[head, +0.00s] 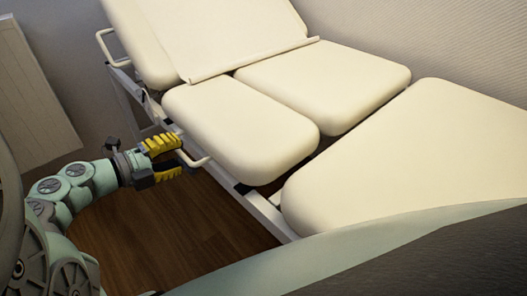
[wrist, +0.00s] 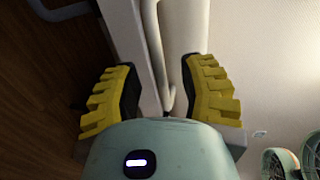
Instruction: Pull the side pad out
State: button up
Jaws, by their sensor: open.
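The cream side pad (head: 240,128) is the near-side cushion in the middle of a stress-test couch, beside a second middle pad (head: 322,80). A white tubular handle (head: 197,163) sticks out under its near left edge. My gripper (head: 178,156), with yellow ribbed fingers, is open at this handle. In the wrist view the bent handle bar (wrist: 154,45) runs between the open fingers (wrist: 160,80). Whether either finger touches it I cannot tell. The handle's far end is partly hidden by my gripper and the pad.
The raised backrest (head: 225,35) is at the back, with another white handle (head: 104,45) at its left. A large foot pad (head: 420,150) lies at the right. Bare wooden floor (head: 185,225) is clear in front of the couch. A pale panel (head: 30,95) stands at the left wall.

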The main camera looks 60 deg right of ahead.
jog(key=shift+x, duration=0.9)
jog(key=shift+o, duration=0.3)
grip_shut()
